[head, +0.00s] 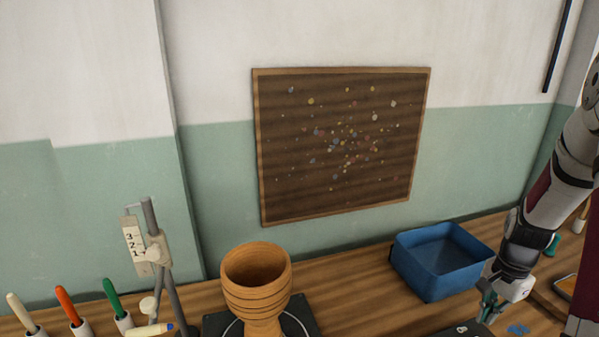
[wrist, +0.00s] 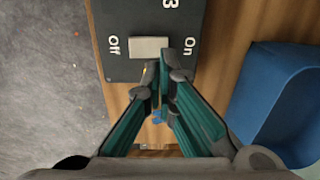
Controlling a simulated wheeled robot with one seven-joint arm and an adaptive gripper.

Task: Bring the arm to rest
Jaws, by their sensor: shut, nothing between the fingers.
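My gripper (head: 487,306) is at the lower right in the head view, in front of the blue bin. In the wrist view my gripper (wrist: 160,72) has its teal fingers together, with nothing held. The fingertips overlap the lower edge of a dark switch box (wrist: 203,28) marked "Off" and "On", close to its pale rocker switch (wrist: 149,47). I cannot tell whether the fingertips touch the box. My arm (head: 552,190) comes down from the upper right in the head view.
A blue bin (head: 432,290) stands left of my gripper and also shows in the wrist view (wrist: 262,105). A clay goblet drum (head: 257,290) stands on a dark base (head: 304,318). Colored-handled tools (head: 70,305) and a numbered stand (head: 135,245) are at left. A speckled board (head: 340,140) hangs behind.

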